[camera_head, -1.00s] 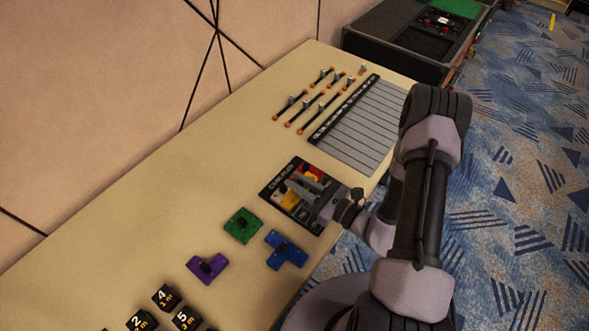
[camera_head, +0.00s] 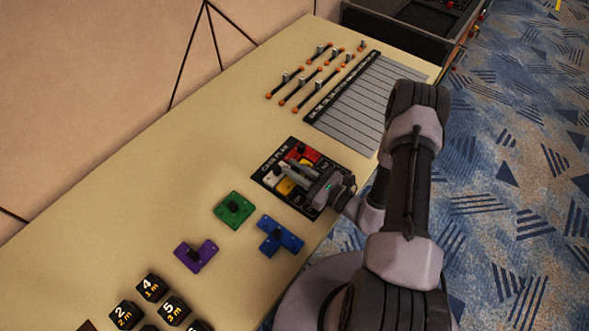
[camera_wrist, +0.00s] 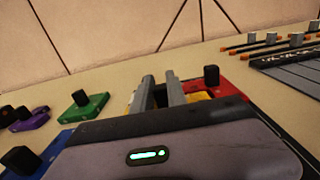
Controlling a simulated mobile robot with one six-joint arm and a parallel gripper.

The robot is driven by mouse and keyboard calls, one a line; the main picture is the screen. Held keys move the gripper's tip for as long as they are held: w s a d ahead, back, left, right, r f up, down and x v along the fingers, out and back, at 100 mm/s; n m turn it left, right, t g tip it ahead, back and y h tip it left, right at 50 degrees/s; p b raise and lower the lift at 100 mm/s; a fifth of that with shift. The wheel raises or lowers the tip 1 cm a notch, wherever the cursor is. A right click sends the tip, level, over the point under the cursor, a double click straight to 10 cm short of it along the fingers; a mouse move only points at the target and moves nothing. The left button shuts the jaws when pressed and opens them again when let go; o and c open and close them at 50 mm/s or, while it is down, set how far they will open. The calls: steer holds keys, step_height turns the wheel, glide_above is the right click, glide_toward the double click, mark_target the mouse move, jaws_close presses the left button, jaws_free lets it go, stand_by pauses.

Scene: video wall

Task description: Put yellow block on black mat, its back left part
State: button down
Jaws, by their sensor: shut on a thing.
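The black mat (camera_head: 266,173) lies on the tan table with white lettering along its left edge. The yellow block (camera_head: 285,187) shows at the left of the mat, partly hidden by my gripper (camera_head: 288,170). In the wrist view, yellow (camera_wrist: 134,101) shows on both sides of the two grey fingers (camera_wrist: 161,88). I cannot tell whether the block touches the mat.
Green (camera_head: 234,210), blue (camera_head: 280,236) and purple (camera_head: 196,256) pieces lie left of the mat. Sliders (camera_head: 300,85) and a grey striped sheet (camera_head: 352,110) are farther back.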

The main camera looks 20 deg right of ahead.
steer(key=c, duration=1.3)
jaws_free()
steer(key=shift+f, duration=0.1)
steer(key=shift+c, duration=0.2)
